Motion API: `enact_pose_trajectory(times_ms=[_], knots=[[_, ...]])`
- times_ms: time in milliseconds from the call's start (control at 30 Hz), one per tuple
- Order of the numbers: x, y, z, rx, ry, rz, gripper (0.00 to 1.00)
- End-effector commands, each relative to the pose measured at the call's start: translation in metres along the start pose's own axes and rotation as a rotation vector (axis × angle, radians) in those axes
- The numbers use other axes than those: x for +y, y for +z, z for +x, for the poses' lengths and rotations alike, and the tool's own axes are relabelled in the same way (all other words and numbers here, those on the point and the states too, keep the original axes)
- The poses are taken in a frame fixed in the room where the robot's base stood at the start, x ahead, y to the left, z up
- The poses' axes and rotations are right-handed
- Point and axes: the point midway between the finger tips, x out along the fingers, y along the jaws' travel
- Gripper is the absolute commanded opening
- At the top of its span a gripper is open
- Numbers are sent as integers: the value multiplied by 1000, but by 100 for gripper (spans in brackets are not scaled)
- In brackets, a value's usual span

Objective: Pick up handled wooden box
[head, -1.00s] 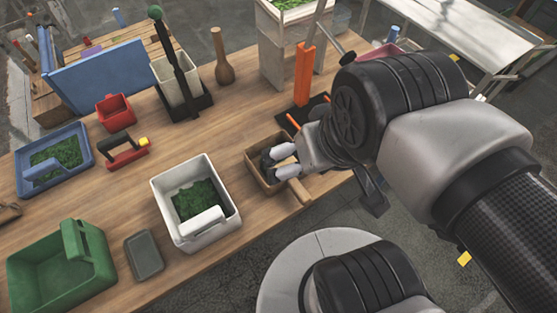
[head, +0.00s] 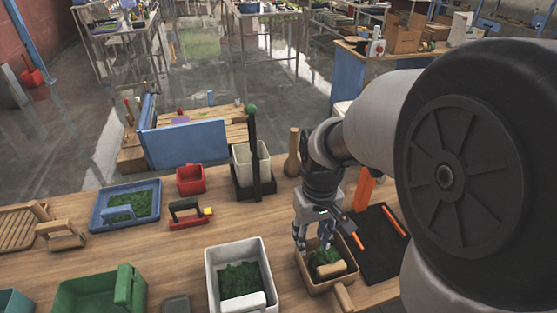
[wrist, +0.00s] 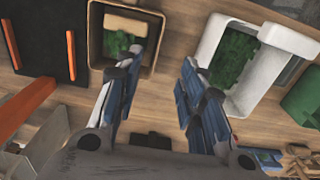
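The handled wooden box (head: 313,284) stands near the front edge of the table. It holds green material (head: 322,258) and has a pale wooden block-like handle (head: 331,269) toward its near side. It also shows in the wrist view (wrist: 94,45). My gripper (head: 312,243) points down over the box's left side. In the wrist view my gripper (wrist: 162,64) is open, one finger over the box interior and the other over the gap beside its wall. I cannot tell how far the fingertips are above the rim. Nothing is between them.
A white bin (head: 212,277) with green contents stands left of the box. A black mat (head: 378,262) with orange rods lies to the right. A wooden bottle (head: 292,152) and a black-and-white holder (head: 238,180) stand behind. A wooden bar (head: 344,298) protrudes at the box's front.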

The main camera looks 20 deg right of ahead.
Motion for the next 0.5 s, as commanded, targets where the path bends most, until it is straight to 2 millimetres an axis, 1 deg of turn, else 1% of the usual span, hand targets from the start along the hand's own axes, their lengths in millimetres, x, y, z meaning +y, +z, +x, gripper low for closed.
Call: enact_pose_trajectory(times_ms=[33,367,500], knots=[[0,1,10,-5,-1,0,31],[-1,2,83,-6,-1,0,9],[0,1,106,-4,-1,0,8]])
